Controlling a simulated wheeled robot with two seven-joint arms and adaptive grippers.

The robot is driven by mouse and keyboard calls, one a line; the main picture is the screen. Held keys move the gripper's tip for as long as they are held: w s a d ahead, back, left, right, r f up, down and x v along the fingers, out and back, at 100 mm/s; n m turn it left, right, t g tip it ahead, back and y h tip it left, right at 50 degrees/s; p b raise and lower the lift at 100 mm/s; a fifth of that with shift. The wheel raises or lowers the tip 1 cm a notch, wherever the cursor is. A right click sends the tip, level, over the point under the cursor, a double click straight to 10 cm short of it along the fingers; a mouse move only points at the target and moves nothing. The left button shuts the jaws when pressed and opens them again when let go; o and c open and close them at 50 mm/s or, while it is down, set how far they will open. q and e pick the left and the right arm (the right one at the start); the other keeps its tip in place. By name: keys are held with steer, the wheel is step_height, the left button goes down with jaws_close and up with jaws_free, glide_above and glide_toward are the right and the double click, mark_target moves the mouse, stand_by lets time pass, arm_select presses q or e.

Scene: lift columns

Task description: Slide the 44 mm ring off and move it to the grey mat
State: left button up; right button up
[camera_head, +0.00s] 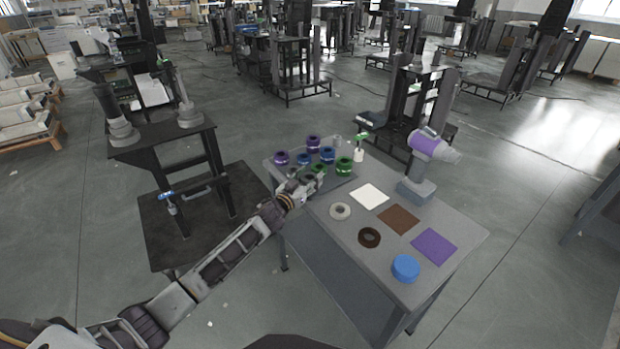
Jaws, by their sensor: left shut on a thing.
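My left gripper (314,176) is at the left part of the table, shut on what looks like a green ring (321,168); the fingers partly hide it. Beside it stand a purple ring (281,157), a second purple ring (313,142), a blue ring (303,159), a second blue ring (327,155) and another green ring (344,165). I cannot read which is the 44 mm one. A pale, nearly white mat (369,195) lies right of the gripper. I cannot make out a clearly grey mat. My right gripper is not in view.
A loose grey ring (340,211) and a brown ring (369,238) lie in front. A brown mat (398,219), a purple mat (434,246) and a blue round thing (405,268) are toward the right. A purple and grey device (420,170) stands at the back edge.

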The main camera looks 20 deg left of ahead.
arm_select(q)
steer(key=shift+f, duration=0.15)
steer(key=o, duration=1.3)
steer(key=shift+v, duration=5.95)
